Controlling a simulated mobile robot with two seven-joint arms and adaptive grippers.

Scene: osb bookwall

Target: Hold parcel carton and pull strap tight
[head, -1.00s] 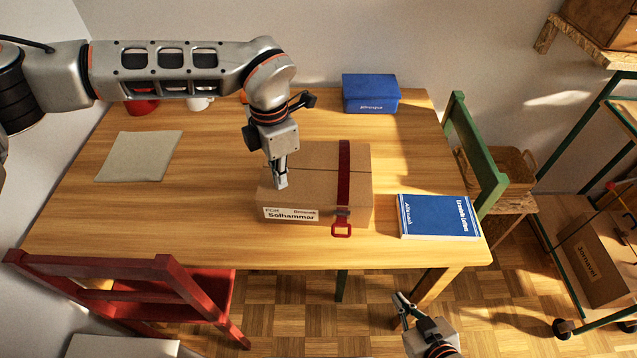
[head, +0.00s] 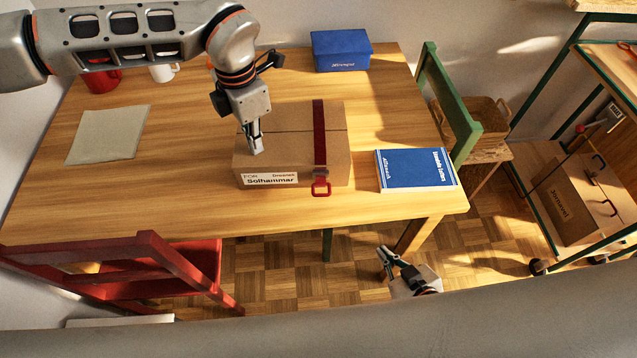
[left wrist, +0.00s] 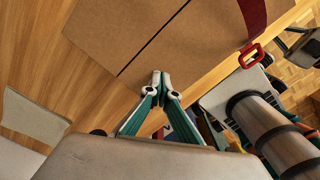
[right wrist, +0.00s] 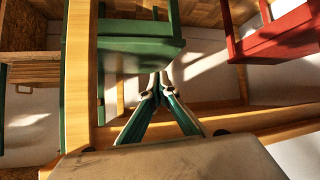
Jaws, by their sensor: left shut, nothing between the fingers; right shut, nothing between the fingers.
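The brown parcel carton (head: 270,145) lies on the wooden table, its label reading "Solhammar". A dark red strap (head: 320,130) runs over its top right part, with a bright red loop handle (head: 321,187) hanging at the front. The left wrist view shows the carton (left wrist: 130,35) and the red loop (left wrist: 251,56). My left gripper (head: 256,150) is shut and empty, pointing down over the carton's left front top; I cannot tell whether it touches. My right gripper (head: 384,262) is shut and empty, below and in front of the table's front edge, apart from carton and strap.
A blue book (head: 415,169) lies right of the carton. A blue box (head: 341,50) stands at the back; a grey cloth (head: 107,135) and mugs are to the left. A red chair (head: 175,265) stands in front, a green chair (head: 450,105) at the right. A shelf rack is far right.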

